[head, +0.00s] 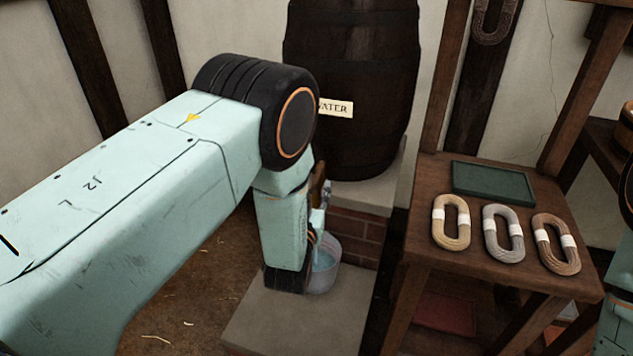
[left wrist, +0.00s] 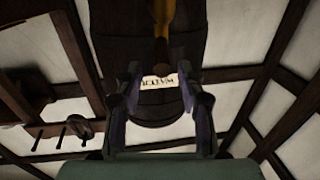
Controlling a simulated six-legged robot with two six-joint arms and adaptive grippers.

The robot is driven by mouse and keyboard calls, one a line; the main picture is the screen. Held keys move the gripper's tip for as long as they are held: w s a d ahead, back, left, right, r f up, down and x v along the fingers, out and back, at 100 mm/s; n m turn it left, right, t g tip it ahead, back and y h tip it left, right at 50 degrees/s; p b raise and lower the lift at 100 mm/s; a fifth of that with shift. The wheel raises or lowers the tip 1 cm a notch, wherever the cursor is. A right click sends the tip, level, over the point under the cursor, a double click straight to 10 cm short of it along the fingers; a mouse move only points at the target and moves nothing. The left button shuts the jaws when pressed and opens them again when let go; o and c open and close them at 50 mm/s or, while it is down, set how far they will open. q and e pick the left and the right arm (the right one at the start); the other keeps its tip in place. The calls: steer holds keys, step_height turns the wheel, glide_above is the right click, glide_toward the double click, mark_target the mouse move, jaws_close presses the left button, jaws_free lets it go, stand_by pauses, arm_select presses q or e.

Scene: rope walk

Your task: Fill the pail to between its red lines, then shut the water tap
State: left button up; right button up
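The translucent pail (head: 325,275) stands on a stone slab in the head view, partly hidden behind my left arm. Bluish water shows inside; I cannot make out its red lines or the exact level. The tap (head: 327,193) is on the front of the dark barrel (head: 375,100), just above the pail, partly covered by my arm. A pale streak below it looks like running water. In the left wrist view my left gripper (left wrist: 160,76) has its fingers apart with nothing between them, facing the barrel; a brown and yellow part (left wrist: 162,25) shows beyond the tips. My right gripper is out of view.
A wooden stand (head: 430,185) at the right holds several rope coils (head: 503,234) and a green tray (head: 493,181). The barrel rests on a brick base (head: 355,233). The stone slab (head: 255,320) has bare room in front of the pail.

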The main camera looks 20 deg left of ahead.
mark_target(316, 180)
arm_select(q)
steer(key=w, duration=0.2)
steer(key=shift+w+a+f, duration=0.25)
steer(key=shift+w+a, duration=0.05)
steer(key=shift+w+r+b, duration=0.2)
steer(key=shift+w+b, duration=0.1)
steer(key=shift+w, duration=0.15)
steer(key=shift+w, duration=0.1)
jaws_close()
